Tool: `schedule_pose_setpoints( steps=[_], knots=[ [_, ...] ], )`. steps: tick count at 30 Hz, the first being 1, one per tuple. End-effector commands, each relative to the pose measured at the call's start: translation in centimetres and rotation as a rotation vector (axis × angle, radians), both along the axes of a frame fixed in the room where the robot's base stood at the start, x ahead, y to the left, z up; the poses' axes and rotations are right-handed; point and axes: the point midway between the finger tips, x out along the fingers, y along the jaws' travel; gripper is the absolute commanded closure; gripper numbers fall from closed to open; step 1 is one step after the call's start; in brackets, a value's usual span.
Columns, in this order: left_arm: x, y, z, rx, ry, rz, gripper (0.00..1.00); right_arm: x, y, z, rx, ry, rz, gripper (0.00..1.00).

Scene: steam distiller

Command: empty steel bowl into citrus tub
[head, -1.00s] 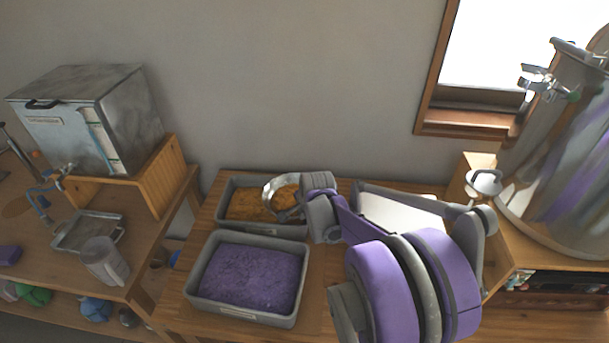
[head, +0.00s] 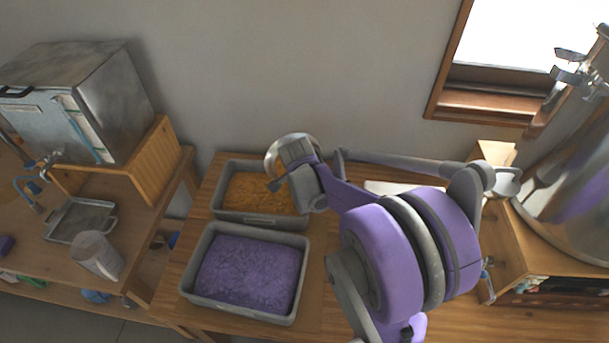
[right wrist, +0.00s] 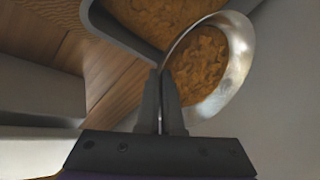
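The steel bowl (head: 276,150) is in my right gripper (head: 291,160), above the back right corner of the citrus tub. In the right wrist view, my right gripper (right wrist: 160,82) is shut on the rim of the bowl (right wrist: 238,55), and orange-brown pieces (right wrist: 198,68) show inside it. The citrus tub (head: 232,214) is grey and holds orange-brown material. Its dark rim (right wrist: 122,38) shows left of the bowl in the right wrist view. The gripper hides part of the bowl in the head view. My left gripper is not in view.
A grey tub of purple material (head: 240,317) stands in front of the citrus tub on the wooden table (head: 170,285). A metal box (head: 105,95), a tray (head: 80,220) and a clear jug (head: 97,255) are at left. A large steel vessel (head: 575,190) is at right.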

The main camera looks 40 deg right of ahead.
Motion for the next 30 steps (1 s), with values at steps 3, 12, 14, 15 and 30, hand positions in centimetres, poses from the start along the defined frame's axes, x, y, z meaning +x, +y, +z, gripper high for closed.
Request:
schedule_pose_setpoints(
  steps=[3, 12, 14, 15, 30],
  knots=[
    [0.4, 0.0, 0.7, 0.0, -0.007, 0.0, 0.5, 0.4, 0.5, 1.0, -0.098, 0.035, 0.005, 1.0],
    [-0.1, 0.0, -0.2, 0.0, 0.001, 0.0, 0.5, 0.8, 1.9, 1.9, -0.369, 0.142, 0.006, 1.0],
    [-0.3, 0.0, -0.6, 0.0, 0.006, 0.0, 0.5, 0.9, 2.2, 2.0, -0.424, 0.167, 0.005, 1.0],
    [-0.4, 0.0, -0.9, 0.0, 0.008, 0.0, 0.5, 1.0, 2.5, 2.2, -0.462, 0.179, 0.005, 1.0],
    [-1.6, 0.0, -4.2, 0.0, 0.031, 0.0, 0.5, 1.7, 4.2, 2.4, -0.723, 0.283, 0.002, 1.0]
  ],
)
